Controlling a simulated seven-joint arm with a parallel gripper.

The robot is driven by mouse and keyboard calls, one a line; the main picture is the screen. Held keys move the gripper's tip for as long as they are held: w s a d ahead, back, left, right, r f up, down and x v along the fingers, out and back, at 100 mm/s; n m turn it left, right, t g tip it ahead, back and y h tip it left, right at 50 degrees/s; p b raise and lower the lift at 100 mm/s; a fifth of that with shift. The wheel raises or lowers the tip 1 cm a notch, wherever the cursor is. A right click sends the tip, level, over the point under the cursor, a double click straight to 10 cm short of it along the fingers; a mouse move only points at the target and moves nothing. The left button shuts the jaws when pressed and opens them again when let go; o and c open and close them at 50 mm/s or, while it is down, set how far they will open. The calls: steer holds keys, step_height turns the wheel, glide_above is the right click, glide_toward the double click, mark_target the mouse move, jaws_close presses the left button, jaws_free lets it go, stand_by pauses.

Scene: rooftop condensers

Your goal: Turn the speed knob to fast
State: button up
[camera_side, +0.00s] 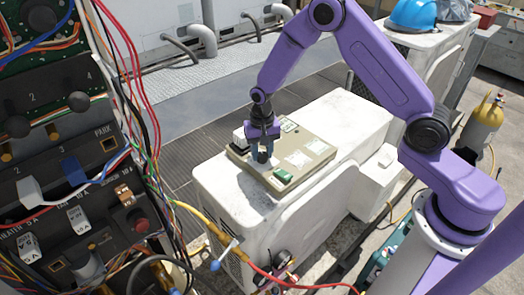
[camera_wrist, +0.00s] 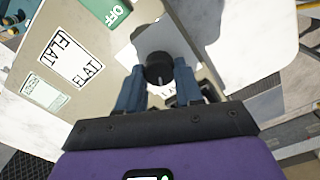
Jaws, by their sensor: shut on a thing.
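The speed knob (camera_wrist: 159,66) is a round black knob with a pale mark on its near side, on a white plate of a beige control box (camera_wrist: 150,15). In the side view the beige box (camera_side: 325,159) lies on top of a white condenser unit (camera_side: 225,190). My gripper (camera_wrist: 160,72) has its blue fingers on either side of the knob, shut on it. In the side view my gripper (camera_side: 262,155) points down onto the box and mostly hides the knob. Lettering below the knob is partly covered, so the speed setting cannot be read.
A panel of wires and switches (camera_side: 70,160) fills the left foreground.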

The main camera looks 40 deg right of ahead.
mark_target(262, 154)
steer(key=o, duration=1)
steer(key=shift+o, duration=0.2)
step_height(262, 154, up, 18)
steer(key=shift+f, duration=0.25)
steer(key=shift+s, duration=0.1)
steer(key=s+a+r+n, duration=0.2)
steer(key=s+n, duration=0.2)
steer(key=s, duration=0.4)
steer(key=s+a+r+n, duration=0.1)
steer(key=s+n, duration=0.4)
steer(key=s, duration=0.2)
steer(key=s+d+n, duration=0.2)
steer(key=s+n, duration=0.2)
steer(key=s, duration=0.5)
steer(key=s+d+n, duration=0.3)
steer(key=s+n, duration=0.2)
steer(key=s, duration=0.4)
steer(key=shift+s+f, duration=0.2)
steer(key=shift+f, duration=0.05)
